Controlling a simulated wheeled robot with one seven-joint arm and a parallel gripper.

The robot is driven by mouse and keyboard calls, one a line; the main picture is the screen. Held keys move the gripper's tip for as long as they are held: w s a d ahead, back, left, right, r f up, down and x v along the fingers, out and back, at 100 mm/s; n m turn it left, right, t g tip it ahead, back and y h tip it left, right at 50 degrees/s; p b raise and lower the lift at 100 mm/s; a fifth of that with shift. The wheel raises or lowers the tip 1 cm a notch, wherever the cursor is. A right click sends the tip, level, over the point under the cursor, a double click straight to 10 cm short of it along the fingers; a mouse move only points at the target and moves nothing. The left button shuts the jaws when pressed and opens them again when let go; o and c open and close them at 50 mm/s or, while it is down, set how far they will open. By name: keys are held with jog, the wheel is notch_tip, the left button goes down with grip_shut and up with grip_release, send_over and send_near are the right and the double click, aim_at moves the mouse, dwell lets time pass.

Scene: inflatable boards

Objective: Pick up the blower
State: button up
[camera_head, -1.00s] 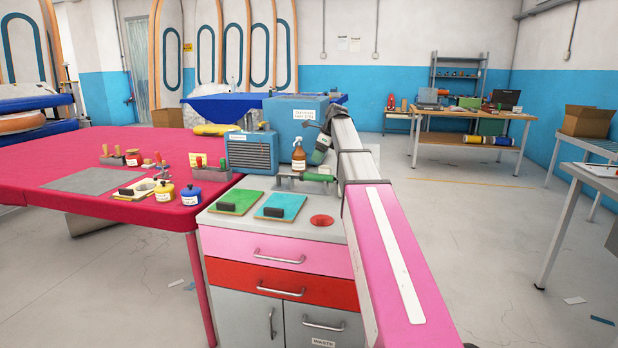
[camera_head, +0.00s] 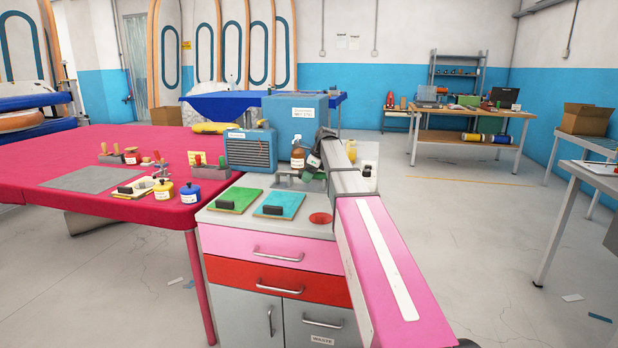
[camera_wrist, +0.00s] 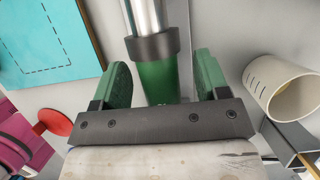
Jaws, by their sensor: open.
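The blower (camera_wrist: 158,80) shows in the wrist view as a green body with a dark collar and a silver tube pointing toward the top of the picture. My gripper (camera_wrist: 162,64) is open, with one green finger on each side of the green body and a gap on both sides. I cannot tell how far the fingertips reach down beside it. In the head view, my gripper (camera_head: 315,168) is low over the back of the grey cabinet top, and my arm and gripper hide most of the blower there.
A brown spray bottle (camera_head: 298,156) and a blue heater-like box (camera_head: 249,150) stand close by. Green (camera_head: 236,199) and teal (camera_head: 281,204) boards lie in front. A cream tube (camera_wrist: 284,92) lies right of my gripper in the wrist view. A red disc (camera_head: 320,218) is on the cabinet top.

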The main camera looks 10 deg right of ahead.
jog(key=c, duration=0.9)
